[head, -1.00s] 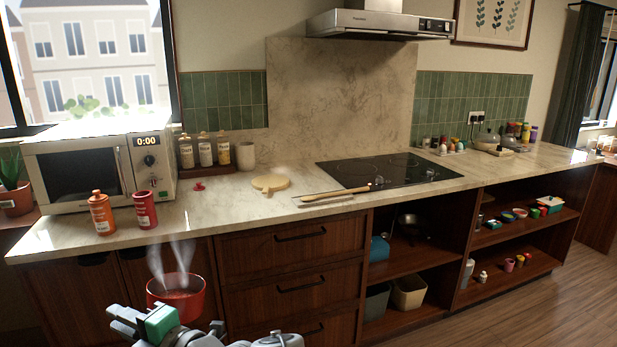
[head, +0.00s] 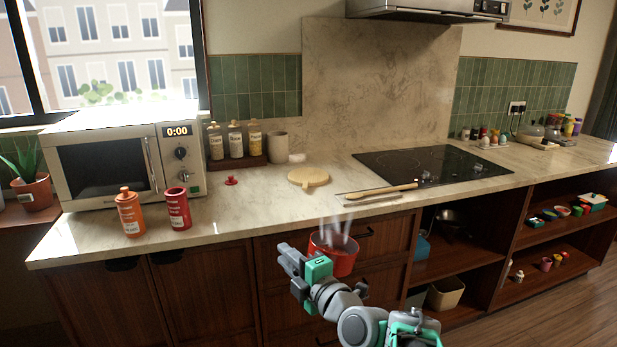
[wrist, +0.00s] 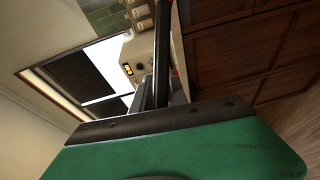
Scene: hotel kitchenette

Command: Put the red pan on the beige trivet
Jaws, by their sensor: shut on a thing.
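The red pan (head: 334,254) is steaming and hangs in front of the drawers, below the counter top, in the head view. My gripper (head: 298,262) is beside it on its left and is shut on the pan; the exact grip is hard to see. In the wrist view my gripper's dark fingers (wrist: 162,60) point up past the green housing, and the pan cannot be made out there. The beige trivet (head: 308,177), round with a small tab, lies flat on the counter behind and above the pan, with nothing on it.
A wooden rolling pin-like stick (head: 380,192) lies right of the trivet, near the black hob (head: 432,165). A small red object (head: 231,181) lies left of it. Orange (head: 130,214) and red (head: 177,209) canisters stand before the microwave (head: 120,165). Counter around the trivet's front is clear.

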